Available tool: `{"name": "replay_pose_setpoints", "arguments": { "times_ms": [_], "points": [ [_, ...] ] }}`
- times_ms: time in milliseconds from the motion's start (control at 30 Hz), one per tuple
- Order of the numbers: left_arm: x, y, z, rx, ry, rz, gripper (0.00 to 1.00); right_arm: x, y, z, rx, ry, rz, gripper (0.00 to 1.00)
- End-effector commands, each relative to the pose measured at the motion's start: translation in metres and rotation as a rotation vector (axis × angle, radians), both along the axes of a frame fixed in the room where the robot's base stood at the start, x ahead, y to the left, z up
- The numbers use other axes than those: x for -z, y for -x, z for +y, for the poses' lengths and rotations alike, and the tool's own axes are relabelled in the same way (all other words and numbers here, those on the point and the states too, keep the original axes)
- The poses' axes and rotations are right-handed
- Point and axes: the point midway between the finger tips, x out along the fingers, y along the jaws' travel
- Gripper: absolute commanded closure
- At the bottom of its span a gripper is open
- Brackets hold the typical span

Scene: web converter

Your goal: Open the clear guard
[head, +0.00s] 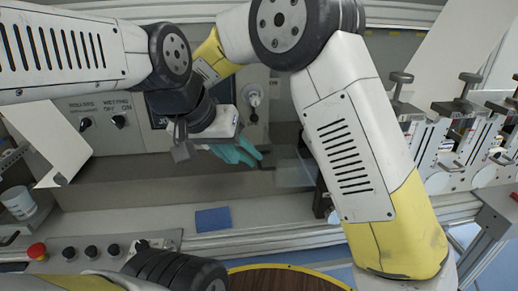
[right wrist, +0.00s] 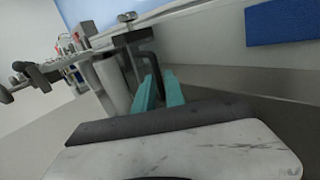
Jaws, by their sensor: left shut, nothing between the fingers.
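The clear guard (head: 293,174) looks like a see-through panel right of centre in the head view, partly hidden by my right arm. A dark bent handle (head: 268,167) sits at its left side and also shows in the right wrist view (right wrist: 146,50). The teal fingers of my right gripper (head: 248,152) reach to this handle. In the right wrist view the right gripper's fingers (right wrist: 160,88) are a little apart, with the handle's end in the narrow gap. I cannot tell whether they clamp it. My left gripper is out of view.
A blue pad (head: 213,219) lies on the ledge below the gripper. A red button (head: 37,251) sits on the control strip at lower left. A panel with switches (head: 119,121) stands behind. Rollers and clamps (head: 465,85) fill the right side.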

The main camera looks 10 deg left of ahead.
Motion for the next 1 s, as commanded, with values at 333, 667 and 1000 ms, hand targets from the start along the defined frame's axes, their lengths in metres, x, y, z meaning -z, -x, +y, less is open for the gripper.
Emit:
{"name": "replay_pose_setpoints", "arguments": {
  "times_ms": [333, 667, 1000],
  "points": [
    [0.0, 0.0, 0.0, 0.0, 0.0, 0.0, 1.0, 0.002, 0.001, 0.0, -0.002, 0.003, 0.005, 0.68],
    [0.0, 0.0, 0.0, 0.0, 0.0, 0.0, 1.0, -0.023, 0.008, 0.023, -0.003, 0.0, 0.001, 0.68],
    [0.0, 0.0, 0.0, 0.0, 0.0, 0.0, 1.0, -0.054, 0.017, 0.049, -0.002, 0.002, 0.006, 0.68]
  ]
}}
